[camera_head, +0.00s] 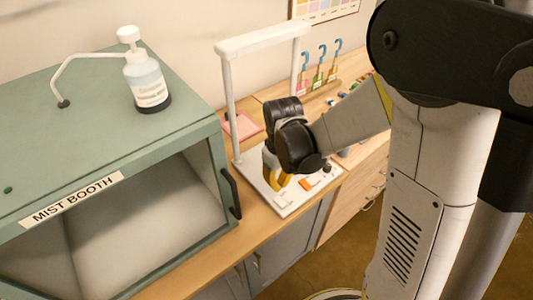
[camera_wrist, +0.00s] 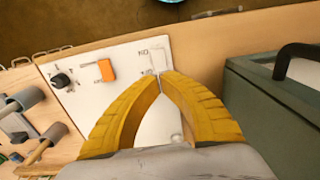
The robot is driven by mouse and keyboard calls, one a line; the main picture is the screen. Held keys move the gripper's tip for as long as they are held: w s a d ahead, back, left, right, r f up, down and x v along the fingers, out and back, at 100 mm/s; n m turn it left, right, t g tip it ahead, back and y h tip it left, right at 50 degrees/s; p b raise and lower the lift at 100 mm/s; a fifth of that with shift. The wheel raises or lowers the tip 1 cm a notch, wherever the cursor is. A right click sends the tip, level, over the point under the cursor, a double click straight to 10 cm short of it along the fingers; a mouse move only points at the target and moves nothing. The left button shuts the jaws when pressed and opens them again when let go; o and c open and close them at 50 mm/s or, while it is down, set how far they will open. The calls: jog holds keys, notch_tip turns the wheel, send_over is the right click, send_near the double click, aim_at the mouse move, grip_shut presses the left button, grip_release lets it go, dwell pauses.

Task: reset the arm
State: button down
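My arm reaches in from the right in the head view, its wrist bent down over a white board (camera_head: 288,207) on the wooden table. My gripper (camera_head: 276,184) points down at the board, with its yellow fingers partly hidden behind the wrist. In the wrist view my gripper (camera_wrist: 161,76) has its two yellow fingertips together, with nothing visible between them. The white board (camera_wrist: 110,115) lies beyond the fingers and carries an orange block (camera_wrist: 106,70) and a small black knob (camera_wrist: 61,80).
A green mist booth (camera_head: 125,195) with an open front stands left of the board, a pump bottle (camera_head: 146,80) on top. Small hooked items (camera_head: 320,70) stand behind. Grey tools (camera_wrist: 22,100) lie beside the board.

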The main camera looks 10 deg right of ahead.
jog(key=s+d+r+m+t+b, duration=0.3)
jog(key=s+r+t+b, duration=0.3)
jog(key=s+r, duration=0.3)
jog(key=shift+r+m+t+b, duration=0.4)
jog(key=shift+r+m+t, duration=0.2)
jog(key=shift+r+m, duration=0.3)
jog(key=shift+s+d+f, duration=0.1)
dwell(0.4)
